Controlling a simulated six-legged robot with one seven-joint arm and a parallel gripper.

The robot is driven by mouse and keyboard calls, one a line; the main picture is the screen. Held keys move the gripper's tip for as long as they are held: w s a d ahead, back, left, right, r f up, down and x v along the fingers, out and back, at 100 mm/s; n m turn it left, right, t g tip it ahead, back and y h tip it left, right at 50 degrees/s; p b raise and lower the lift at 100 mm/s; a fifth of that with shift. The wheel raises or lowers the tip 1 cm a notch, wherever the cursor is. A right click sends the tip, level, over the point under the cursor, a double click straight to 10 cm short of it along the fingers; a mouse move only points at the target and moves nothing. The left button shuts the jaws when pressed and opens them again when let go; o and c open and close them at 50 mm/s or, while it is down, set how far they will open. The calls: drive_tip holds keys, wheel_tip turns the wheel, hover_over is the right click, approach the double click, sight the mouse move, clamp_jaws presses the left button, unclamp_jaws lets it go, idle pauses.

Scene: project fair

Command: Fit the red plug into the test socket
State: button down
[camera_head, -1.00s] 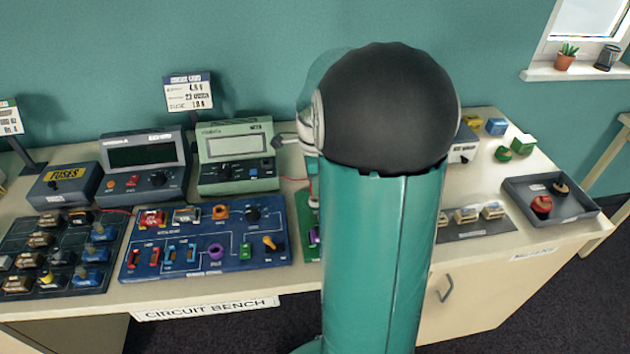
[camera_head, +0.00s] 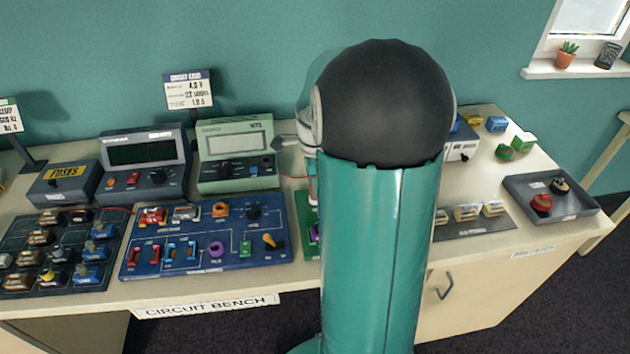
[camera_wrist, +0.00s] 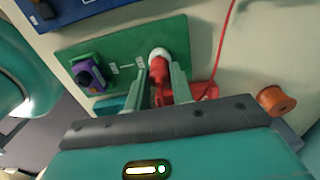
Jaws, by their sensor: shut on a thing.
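In the wrist view my gripper (camera_wrist: 167,88) is shut on the red plug (camera_wrist: 160,73), which shows between its two fingers. The plug's far end meets a round white socket (camera_wrist: 159,54) at the top right of a green board (camera_wrist: 118,62). I cannot tell how deep the plug sits, as the fingers hide part of it. A red wire (camera_wrist: 218,65) runs from beside the plug up past the board. In the head view my arm hides the gripper, the plug and most of the green board (camera_head: 311,236).
A purple and green part (camera_wrist: 90,77) stands on the board's left. An orange spool (camera_wrist: 276,100) lies to the right. A blue board (camera_head: 205,245) and meters (camera_head: 237,150) stand left of my arm. A dark tray (camera_head: 572,211) with red and black pieces is far right.

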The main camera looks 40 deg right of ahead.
drive_tip(key=shift+f, duration=0.4)
drive_tip(key=c, duration=0.7)
unclamp_jaws()
drive_tip(key=shift+o, duration=0.2)
drive_tip(key=shift+r, duration=4.05)
